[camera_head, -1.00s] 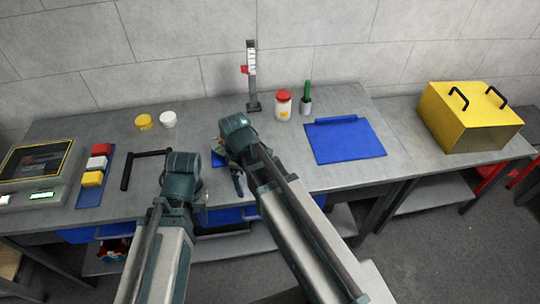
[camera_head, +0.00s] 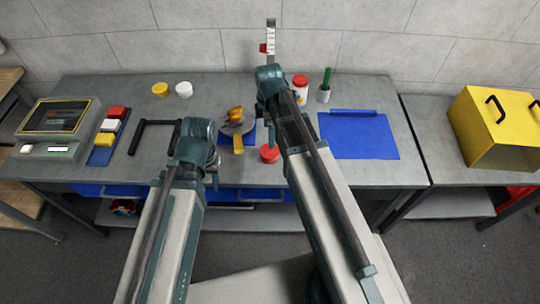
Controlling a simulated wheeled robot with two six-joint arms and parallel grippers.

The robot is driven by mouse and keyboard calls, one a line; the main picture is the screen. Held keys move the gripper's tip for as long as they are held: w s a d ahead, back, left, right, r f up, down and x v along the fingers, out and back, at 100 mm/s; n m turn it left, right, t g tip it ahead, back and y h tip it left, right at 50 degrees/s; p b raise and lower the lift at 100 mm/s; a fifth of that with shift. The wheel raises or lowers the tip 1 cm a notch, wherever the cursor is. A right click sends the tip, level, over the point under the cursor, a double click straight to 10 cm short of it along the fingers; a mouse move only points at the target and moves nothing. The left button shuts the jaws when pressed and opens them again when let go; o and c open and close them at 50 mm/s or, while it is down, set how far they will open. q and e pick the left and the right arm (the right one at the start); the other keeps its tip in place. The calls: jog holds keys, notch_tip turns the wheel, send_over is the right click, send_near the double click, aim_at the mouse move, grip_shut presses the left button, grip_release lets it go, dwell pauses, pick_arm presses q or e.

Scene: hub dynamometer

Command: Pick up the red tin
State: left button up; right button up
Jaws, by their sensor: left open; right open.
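A small round red tin (camera_head: 269,154) stands near the front edge of the bench, partly beside my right arm. My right gripper (camera_head: 270,133) points down just above and behind the tin in the picture, apart from it as far as I can tell, and is open. My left gripper (camera_head: 213,176) is mostly hidden behind its own wrist, over the front of the bench left of the tin, open and holding nothing that I can see.
A red-lidded jar (camera_head: 299,88), a green-handled item in a cup (camera_head: 324,92) and a blue clipboard (camera_head: 358,137) lie right. A yellow box (camera_head: 493,128) stands far right.

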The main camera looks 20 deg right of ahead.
aim_at(270, 150)
notch_tip(270, 150, down, 7)
jog(key=b, duration=0.6)
jog(key=shift+f, duration=0.1)
jog(key=f+b, duration=0.5)
jog(key=shift+d, duration=0.2)
jog(key=c, duration=1.4)
